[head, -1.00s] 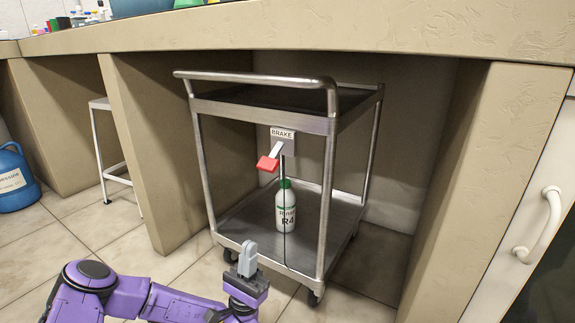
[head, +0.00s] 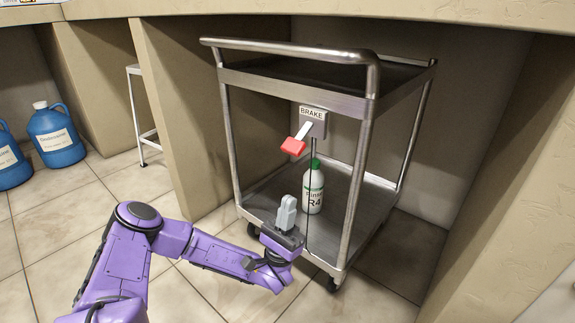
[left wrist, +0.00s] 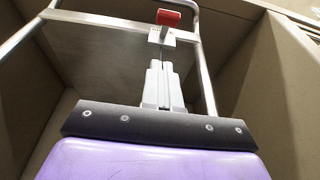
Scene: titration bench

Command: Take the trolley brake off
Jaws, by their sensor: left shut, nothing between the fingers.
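The steel trolley (head: 290,78) stands in the bay under the bench. Its brake plate, labelled BRAKE (head: 312,114), hangs below the top shelf. A lever with a red handle (head: 293,146) slants down and left from the plate. The red handle also shows in the left wrist view (left wrist: 168,17), beyond the fingertips. My left gripper (head: 286,202) is shut and empty, pointing up, below the red handle and apart from it. It shows in the left wrist view (left wrist: 162,68) too. My right gripper is out of view.
A white bottle with a green cap (head: 314,190) stands on the trolley's lower shelf, just behind my left gripper. Bench side panels (head: 180,120) wall the bay on both sides. Blue jugs (head: 56,135) and a white stool frame (head: 140,110) are at the left. The floor in front is clear.

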